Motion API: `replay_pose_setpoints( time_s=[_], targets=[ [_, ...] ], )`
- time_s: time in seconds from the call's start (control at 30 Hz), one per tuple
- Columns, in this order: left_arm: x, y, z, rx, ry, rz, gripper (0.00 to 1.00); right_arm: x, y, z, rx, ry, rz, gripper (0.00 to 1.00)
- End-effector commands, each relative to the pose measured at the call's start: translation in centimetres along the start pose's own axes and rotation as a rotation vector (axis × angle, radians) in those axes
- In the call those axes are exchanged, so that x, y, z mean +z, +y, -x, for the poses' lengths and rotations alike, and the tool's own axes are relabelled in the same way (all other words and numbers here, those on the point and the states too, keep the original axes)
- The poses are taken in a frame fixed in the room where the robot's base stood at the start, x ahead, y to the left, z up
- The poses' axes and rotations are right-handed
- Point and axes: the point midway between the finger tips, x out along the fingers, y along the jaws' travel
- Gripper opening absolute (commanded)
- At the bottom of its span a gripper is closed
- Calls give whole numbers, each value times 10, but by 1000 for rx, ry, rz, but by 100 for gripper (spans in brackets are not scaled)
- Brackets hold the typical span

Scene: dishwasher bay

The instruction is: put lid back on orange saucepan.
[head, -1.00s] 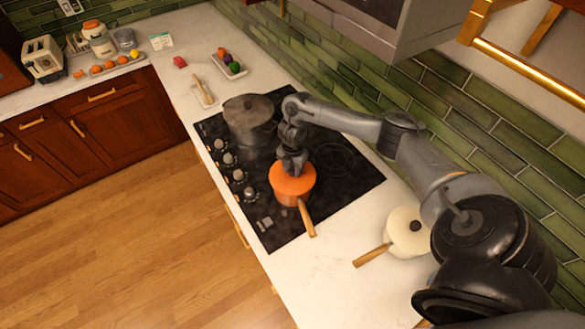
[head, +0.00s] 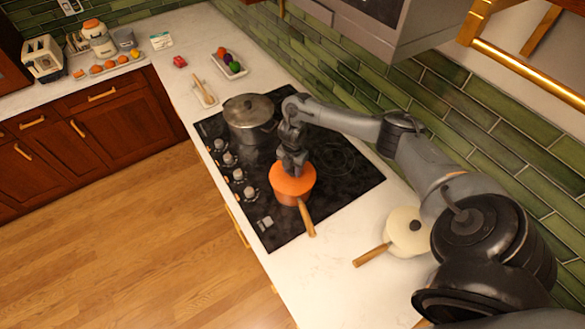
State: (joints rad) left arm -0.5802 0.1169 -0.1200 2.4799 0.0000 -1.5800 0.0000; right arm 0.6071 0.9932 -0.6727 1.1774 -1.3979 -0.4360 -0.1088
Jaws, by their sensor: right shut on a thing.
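The orange saucepan (head: 288,197) stands on the black cooktop, its wooden handle pointing down toward the front counter. An orange lid (head: 297,184) sits on top, covering the pan's mouth; I cannot tell whether it is fully seated all round. My right gripper (head: 294,172) points down at the lid's centre and is shut on the lid's knob, which the fingers hide. My left gripper is not in view.
A grey lidded pot (head: 250,117) stands behind on the cooktop (head: 350,185), close to my right wrist. A cream saucepan (head: 406,236) sits on the counter at right. Control knobs (head: 239,175) line the cooktop's left edge. A tray with vegetables (head: 236,72) lies farther back.

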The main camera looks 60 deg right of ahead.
Motion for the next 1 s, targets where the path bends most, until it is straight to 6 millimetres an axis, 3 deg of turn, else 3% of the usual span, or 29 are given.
replay_pose_setpoints(
  time_s=[0.47, 0.5, 0.67, 0.87, 1.0],
  targets=[
    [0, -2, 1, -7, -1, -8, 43, 0, 0, 0, 1, 0, 0, 0],
    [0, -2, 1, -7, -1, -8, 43, 0, 0, 0, 1, 0, 0, 42],
    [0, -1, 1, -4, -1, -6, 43, 0, 0, 0, 1, 0, 0, 66],
    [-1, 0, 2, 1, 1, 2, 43, 0, 0, 0, 0, 0, 0, 67],
    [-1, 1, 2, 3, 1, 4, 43, 0, 0, 0, -1, 0, 0, 87]
  ],
)
